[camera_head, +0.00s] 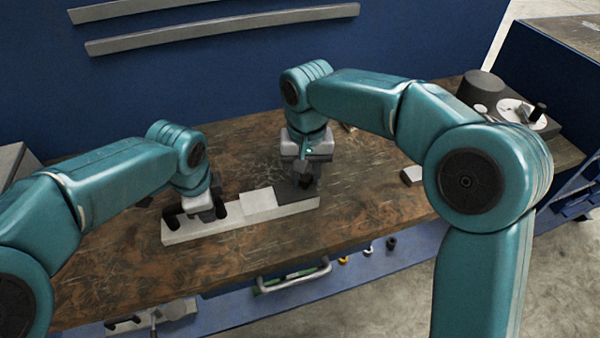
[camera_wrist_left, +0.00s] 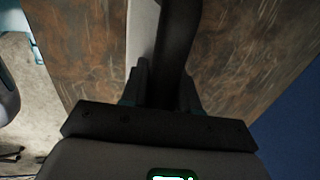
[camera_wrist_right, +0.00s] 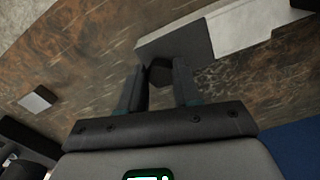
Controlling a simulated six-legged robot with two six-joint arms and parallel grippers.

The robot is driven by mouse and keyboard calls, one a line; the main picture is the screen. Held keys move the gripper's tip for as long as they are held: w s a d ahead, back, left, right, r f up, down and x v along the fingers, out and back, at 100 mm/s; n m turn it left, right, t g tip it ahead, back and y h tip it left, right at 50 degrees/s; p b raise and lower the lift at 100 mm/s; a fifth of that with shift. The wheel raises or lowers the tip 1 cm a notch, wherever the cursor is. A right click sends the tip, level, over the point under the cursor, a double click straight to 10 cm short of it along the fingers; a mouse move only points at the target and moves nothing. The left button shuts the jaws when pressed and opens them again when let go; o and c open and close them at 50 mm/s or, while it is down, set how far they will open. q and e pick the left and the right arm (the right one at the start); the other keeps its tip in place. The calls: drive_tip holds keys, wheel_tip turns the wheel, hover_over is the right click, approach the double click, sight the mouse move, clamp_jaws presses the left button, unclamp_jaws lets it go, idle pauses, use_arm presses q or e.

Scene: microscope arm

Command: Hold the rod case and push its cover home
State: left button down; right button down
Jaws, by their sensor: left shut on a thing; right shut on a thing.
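The rod case (camera_head: 235,223) is a long pale bar lying on the bench, with a raised pale block on its middle. A black upright handle stands at its left end; in the left wrist view this handle (camera_wrist_left: 172,50) rises between the fingers. My left gripper (camera_head: 208,208) is shut on it. The dark grey cover (camera_head: 292,192) sits at the case's right end, beside the pale block. In the right wrist view the cover (camera_wrist_right: 178,48) adjoins the pale case (camera_wrist_right: 245,28). My right gripper (camera_wrist_right: 161,85) is shut on the cover's black knob (camera_wrist_right: 160,70). Any remaining gap is unclear.
The brown bench top (camera_head: 130,270) is mostly clear around the case. A small grey block (camera_head: 411,176) lies to the right. A dark device with a round plate (camera_head: 515,112) stands at the far right. A blue wall (camera_head: 220,70) closes the back.

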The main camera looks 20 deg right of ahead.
sight(306, 178)
drive_tip(key=c, duration=0.8)
unclamp_jaws()
drive_tip(key=shift+r, duration=0.1)
wheel_tip(306, 178, up, 12)
drive_tip(key=shift+f, duration=0.1)
use_arm(q)
drive_tip(key=c, duration=0.8)
unclamp_jaws()
drive_tip(key=shift+o, duration=0.2)
